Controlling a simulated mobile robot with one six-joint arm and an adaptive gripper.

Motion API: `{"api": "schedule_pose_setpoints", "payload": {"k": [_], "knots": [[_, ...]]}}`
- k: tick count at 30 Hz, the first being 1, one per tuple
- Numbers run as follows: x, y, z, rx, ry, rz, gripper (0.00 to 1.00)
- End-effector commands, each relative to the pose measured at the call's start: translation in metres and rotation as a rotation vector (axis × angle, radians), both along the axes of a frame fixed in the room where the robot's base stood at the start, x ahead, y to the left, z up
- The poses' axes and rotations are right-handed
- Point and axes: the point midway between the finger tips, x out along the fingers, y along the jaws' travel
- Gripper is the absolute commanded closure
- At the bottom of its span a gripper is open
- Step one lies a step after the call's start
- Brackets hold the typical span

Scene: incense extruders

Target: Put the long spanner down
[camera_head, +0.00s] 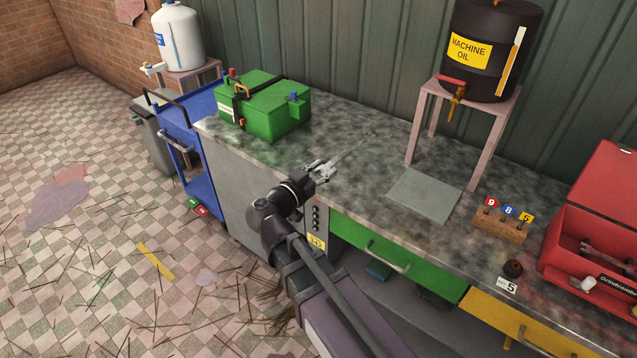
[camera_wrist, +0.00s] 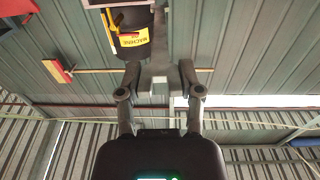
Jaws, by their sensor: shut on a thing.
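The long spanner (camera_head: 350,149) is a thin grey bar. In the head view it sticks out from my gripper (camera_head: 322,171) toward the upper right, over the stone-topped counter (camera_head: 375,165). My gripper is shut on its near end. In the wrist view a grey piece of it (camera_wrist: 159,86) shows between the two fingers of my gripper (camera_wrist: 160,76). I cannot tell whether the spanner touches the counter. Its near end is hidden by the fingers.
A green box (camera_head: 270,110) stands left on the counter. A grey mat (camera_head: 424,195) lies to the right, before a stand (camera_head: 478,150) bearing a black oil drum (camera_head: 490,60). Further right are a numbered wooden block (camera_head: 500,228) and an open red toolbox (camera_head: 590,245). Counter around the spanner is clear.

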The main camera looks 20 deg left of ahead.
Motion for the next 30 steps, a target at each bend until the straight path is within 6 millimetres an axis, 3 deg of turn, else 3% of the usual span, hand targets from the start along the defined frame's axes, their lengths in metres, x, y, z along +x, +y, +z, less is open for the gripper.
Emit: {"api": "schedule_pose_setpoints", "payload": {"k": [8,14,30], "knots": [[0.001,-0.003,-0.003,0.000,-0.001,-0.004,1.00],[0.002,-0.004,-0.019,0.000,-0.001,-0.007,1.00],[0.003,-0.004,-0.105,0.000,-0.001,-0.008,1.00]]}}
